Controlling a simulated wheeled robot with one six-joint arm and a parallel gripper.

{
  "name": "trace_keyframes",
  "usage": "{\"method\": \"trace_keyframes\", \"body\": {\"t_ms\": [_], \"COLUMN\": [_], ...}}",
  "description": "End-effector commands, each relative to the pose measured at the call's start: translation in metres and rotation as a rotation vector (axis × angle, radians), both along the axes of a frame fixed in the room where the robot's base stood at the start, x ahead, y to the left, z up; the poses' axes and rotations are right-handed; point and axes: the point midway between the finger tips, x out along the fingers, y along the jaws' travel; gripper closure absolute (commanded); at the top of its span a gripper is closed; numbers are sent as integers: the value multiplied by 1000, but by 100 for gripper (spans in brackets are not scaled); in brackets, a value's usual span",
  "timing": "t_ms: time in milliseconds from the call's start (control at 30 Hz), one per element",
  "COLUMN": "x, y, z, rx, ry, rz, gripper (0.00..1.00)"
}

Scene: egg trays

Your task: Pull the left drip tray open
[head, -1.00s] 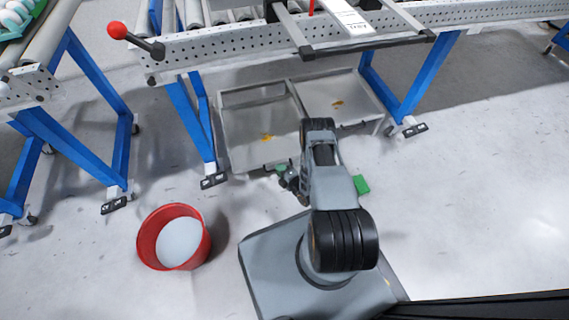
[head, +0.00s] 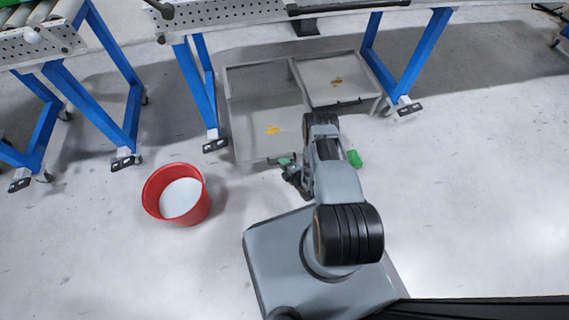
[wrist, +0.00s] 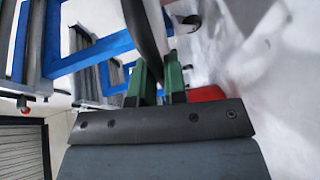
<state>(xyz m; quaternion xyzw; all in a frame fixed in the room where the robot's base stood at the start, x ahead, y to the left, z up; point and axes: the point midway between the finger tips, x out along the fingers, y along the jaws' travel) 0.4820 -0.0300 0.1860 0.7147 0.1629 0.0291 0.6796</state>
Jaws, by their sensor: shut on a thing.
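The left drip tray (head: 262,105) is a shallow grey metal tray on the floor under the conveyor frame, with a yellow spill in it. It sticks out well past the right drip tray (head: 320,92) beside it. In the wrist view, the green fingers (wrist: 159,82) of my gripper close on a dark, narrow part, seemingly the tray's front handle. The arm hides the tray's front right corner.
A red bucket (head: 150,203) with white contents stands on the floor to the left. Blue legs (head: 199,90) of the conveyor frame flank the trays. A small green thing (head: 354,158) shows right of my arm. The floor at right is clear.

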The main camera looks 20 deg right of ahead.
Motion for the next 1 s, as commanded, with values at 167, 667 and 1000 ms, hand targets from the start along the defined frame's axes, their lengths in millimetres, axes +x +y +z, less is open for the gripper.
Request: {"method": "trace_keyframes", "body": {"t_ms": [167, 667, 1000], "x": [0, 0, -15], "y": [-2, 0, -1], "z": [0, 2, 58], "rx": [-1, 0, 0], "ry": [0, 0, -4], "rz": [-8, -1, -5], "gripper": [84, 63, 31]}}
